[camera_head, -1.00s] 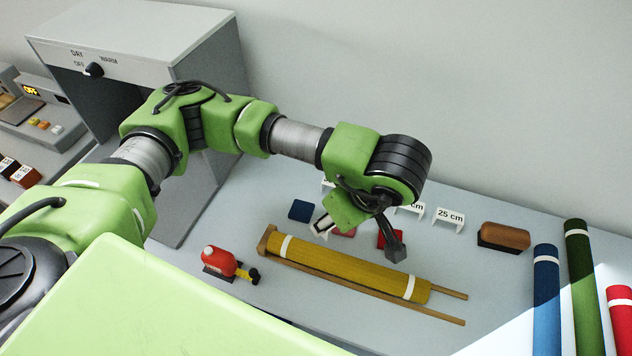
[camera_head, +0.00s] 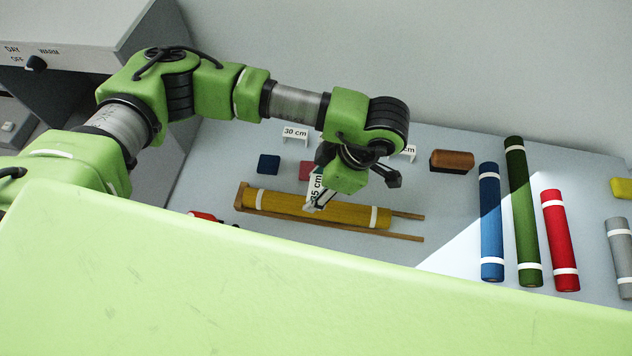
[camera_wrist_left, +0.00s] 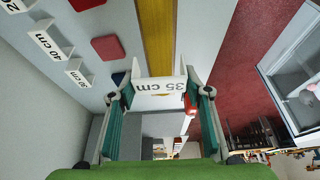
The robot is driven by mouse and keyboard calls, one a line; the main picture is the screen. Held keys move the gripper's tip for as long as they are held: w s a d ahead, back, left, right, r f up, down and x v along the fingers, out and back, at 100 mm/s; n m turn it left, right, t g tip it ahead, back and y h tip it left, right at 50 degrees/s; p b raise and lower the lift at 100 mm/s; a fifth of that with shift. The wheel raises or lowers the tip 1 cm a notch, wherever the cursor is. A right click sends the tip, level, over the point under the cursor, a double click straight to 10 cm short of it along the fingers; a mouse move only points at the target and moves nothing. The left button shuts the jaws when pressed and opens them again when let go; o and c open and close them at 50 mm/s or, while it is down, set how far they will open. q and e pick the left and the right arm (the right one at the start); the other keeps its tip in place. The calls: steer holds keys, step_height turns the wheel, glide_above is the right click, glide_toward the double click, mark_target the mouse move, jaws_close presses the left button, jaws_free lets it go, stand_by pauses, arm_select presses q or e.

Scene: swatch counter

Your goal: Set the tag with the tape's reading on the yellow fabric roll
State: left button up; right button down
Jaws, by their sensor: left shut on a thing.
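My left gripper (camera_head: 318,200) is shut on a white tag (camera_head: 314,188) reading "35 cm"; the tag also shows between the fingers in the left wrist view (camera_wrist_left: 160,87). The tag is tilted in the head view, over the middle of the yellow fabric roll (camera_head: 275,204). I cannot tell whether it touches the roll. My right gripper is out of view.
A "30 cm" tag (camera_head: 294,133) and a partly hidden tag (camera_head: 409,152) stand behind, near blue (camera_head: 268,163) and red (camera_head: 305,169) swatches. Blue (camera_head: 491,222), green (camera_head: 522,210) and red (camera_head: 560,240) rolls lie right.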

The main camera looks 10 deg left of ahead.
arm_select(q)
steer(key=shift+f+b, duration=0.8)
steer(key=shift+f, duration=1.15)
steer(key=shift+f+b, duration=2.15)
steer(key=shift+b, duration=0.25)
steer(key=o, duration=0.9)
steer(key=shift+r, duration=0.1)
steer(key=v, duration=1.2)
